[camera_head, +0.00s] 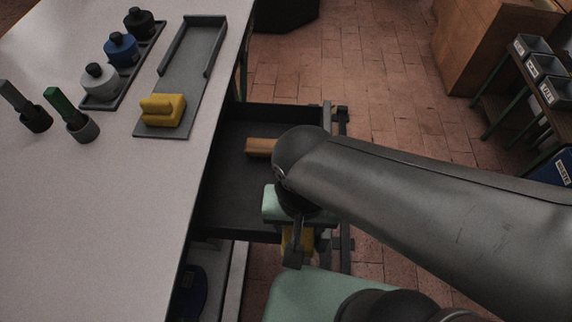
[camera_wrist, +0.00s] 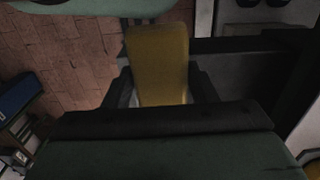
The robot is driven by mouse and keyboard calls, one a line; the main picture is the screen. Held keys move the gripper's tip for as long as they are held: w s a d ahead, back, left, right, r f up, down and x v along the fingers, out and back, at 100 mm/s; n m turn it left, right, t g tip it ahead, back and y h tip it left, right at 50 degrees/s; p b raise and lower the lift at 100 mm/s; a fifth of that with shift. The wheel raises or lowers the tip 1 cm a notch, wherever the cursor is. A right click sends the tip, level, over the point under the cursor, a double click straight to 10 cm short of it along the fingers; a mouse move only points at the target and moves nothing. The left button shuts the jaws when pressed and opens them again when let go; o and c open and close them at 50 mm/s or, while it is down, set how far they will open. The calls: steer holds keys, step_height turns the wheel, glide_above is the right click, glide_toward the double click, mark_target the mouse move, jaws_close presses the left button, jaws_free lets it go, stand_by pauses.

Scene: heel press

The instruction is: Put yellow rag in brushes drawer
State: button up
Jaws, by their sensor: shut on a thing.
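My gripper (camera_head: 294,252) is shut on a yellow rag (camera_head: 306,240), near the front right end of the open drawer. In the wrist view the rag (camera_wrist: 158,65) shows as a flat yellow piece between the two dark fingers (camera_wrist: 165,92). The arm hides part of it in the head view. The dark drawer (camera_head: 232,192) is pulled out from under the table, and a wooden piece (camera_head: 260,147), perhaps a brush, lies inside it. I cannot tell whether the rag is over the drawer's inside or beyond its edge. Another yellow folded piece (camera_head: 162,110) lies on the grey tray.
The pale table (camera_head: 110,215) bears the grey tray (camera_head: 185,90), a rack of jars (camera_head: 122,50) and two handled tools (camera_head: 75,118). Below the drawer, a lower compartment holds a dark blue object (camera_head: 190,290). Labelled bins (camera_head: 547,68) stand at right. The brick floor (camera_head: 385,100) is clear beyond the drawer.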

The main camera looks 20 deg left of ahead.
steer(key=w+a+f, duration=0.4)
steer(key=a, duration=0.1)
steer(key=w+a+f, duration=0.4)
steer(key=w+f, duration=0.1)
steer(key=shift+a+f, duration=0.2)
steer(key=shift+a, duration=0.2)
steer(key=shift+w+a+f, duration=0.1)
steer(key=shift+f, duration=0.1)
steer(key=shift+w+a+f, duration=0.1)
steer(key=shift+f, duration=1.55)
steer(key=shift+f, duration=0.2)
steer(key=o, duration=1)
steer(key=shift+r, duration=0.1)
